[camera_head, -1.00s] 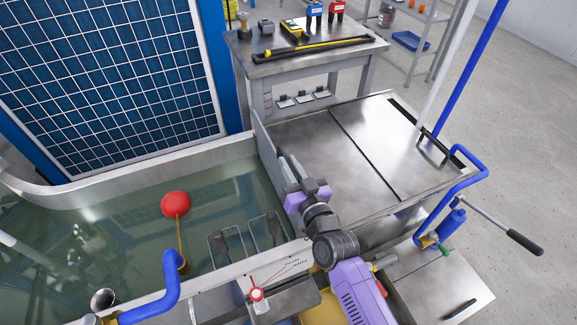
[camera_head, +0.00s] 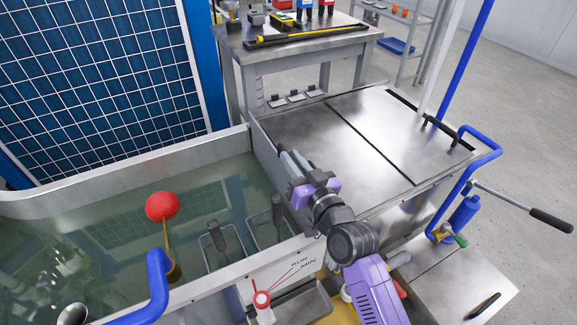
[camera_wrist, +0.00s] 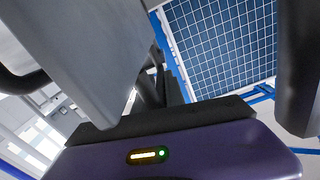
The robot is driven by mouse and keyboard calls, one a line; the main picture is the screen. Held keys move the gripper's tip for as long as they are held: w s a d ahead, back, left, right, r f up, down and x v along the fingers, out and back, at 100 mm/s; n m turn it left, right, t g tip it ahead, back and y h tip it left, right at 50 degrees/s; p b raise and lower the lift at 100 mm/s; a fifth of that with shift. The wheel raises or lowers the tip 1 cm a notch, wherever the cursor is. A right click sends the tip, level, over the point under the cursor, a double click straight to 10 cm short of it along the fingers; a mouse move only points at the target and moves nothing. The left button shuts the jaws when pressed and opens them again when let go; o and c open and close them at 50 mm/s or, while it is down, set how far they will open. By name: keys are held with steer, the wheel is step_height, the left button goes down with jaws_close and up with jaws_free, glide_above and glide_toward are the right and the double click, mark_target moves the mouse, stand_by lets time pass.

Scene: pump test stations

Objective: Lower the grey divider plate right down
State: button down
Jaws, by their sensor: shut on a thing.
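The grey divider plate (camera_head: 262,147) stands upright across the tank, between the open water and the flat metal cover. Its top edge shows near the cover's level, and its lower part is hidden in the tank. My gripper (camera_head: 287,163) is at the plate's top edge, about midway along, and is shut on it. My wrist hides the plate's near part. In the wrist view a broad grey surface (camera_wrist: 85,50), which looks like the plate, fills the upper left. Whether the plate touches the tank floor cannot be seen.
The water tank (camera_head: 110,178) holds a red float ball (camera_head: 162,206) and wire frames. The metal cover (camera_head: 340,140) lies right of the plate. A blue pipe (camera_head: 155,290) stands in front. A tool table (camera_head: 300,48) and a solar panel (camera_head: 100,80) stand behind.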

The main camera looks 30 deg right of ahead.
steer(key=f, duration=0.1)
steer(key=f+b, duration=0.1)
steer(key=shift+s+a+f, duration=0.15)
steer(key=shift+a+f, duration=0.1)
steer(key=shift+f, duration=0.05)
steer(key=c, duration=1.5)
jaws_free()
steer(key=shift+r, duration=0.1)
steer(key=shift+o, duration=0.2)
steer(key=shift+s+d, duration=0.1)
steer(key=shift+d, duration=0.05)
steer(key=shift+s, duration=3.85)
